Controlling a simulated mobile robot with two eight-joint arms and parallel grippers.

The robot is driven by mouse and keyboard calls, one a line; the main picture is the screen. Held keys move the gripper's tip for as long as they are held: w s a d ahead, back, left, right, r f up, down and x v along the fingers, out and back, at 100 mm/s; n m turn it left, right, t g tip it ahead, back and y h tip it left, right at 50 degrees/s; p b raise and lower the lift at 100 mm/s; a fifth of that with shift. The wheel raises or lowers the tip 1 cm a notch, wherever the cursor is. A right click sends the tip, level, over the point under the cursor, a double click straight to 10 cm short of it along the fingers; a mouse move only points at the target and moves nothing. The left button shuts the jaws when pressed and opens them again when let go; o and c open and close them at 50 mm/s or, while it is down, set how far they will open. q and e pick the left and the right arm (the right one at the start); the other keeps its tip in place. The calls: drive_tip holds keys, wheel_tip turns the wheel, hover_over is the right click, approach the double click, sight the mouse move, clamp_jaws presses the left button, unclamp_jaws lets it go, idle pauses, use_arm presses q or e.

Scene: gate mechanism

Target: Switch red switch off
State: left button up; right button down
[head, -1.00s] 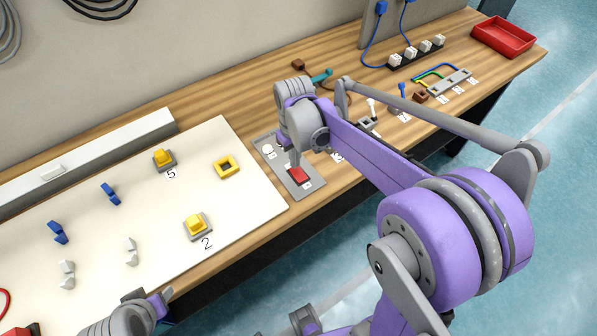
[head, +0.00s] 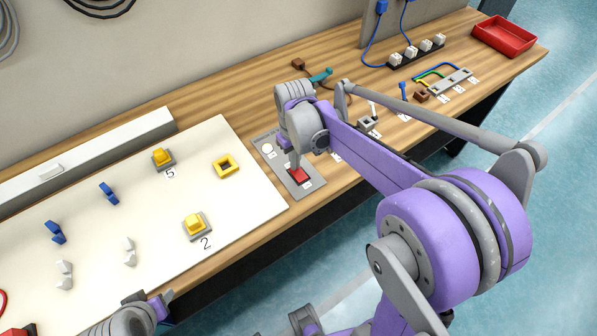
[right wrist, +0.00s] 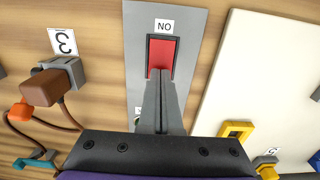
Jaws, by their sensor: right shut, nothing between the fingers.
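The red switch (head: 300,175) is a rocker in a dark frame on a grey panel (head: 304,192), right of the white board. In the right wrist view the red switch (right wrist: 161,53) shows below a label that reads "NO" in that picture, seemingly "ON" upside down. My right gripper (head: 294,169) is shut and empty, pointing down at the switch. In the right wrist view its closed fingertips (right wrist: 160,74) are at the switch's end away from that label, touching or very close. They hide part of that end. Part of my left arm shows at the bottom left; its fingers are unclear.
The white board (head: 262,197) to the left carries yellow, blue and white parts. A brown plug in a grey socket (right wrist: 68,71) sits beside the panel. Sockets with cables and a red tray (head: 503,37) are farther right along the wooden table.

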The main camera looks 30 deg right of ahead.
use_arm(q)
drive_tip(key=shift+s+f, duration=0.1)
drive_tip(key=shift+f, duration=0.2)
use_arm(e)
drive_tip(key=shift+f, duration=0.35)
use_arm(q)
drive_tip(key=shift+r, duration=0.15)
use_arm(e)
drive_tip(key=shift+r, duration=0.2)
drive_tip(key=shift+r+p, duration=1.85)
drive_tip(key=shift+r, duration=1.55)
use_arm(q)
drive_tip(key=r, duration=0.1)
drive_tip(key=w+r, duration=0.1)
drive_tip(key=r, duration=0.3)
drive_tip(key=shift+w, duration=0.35)
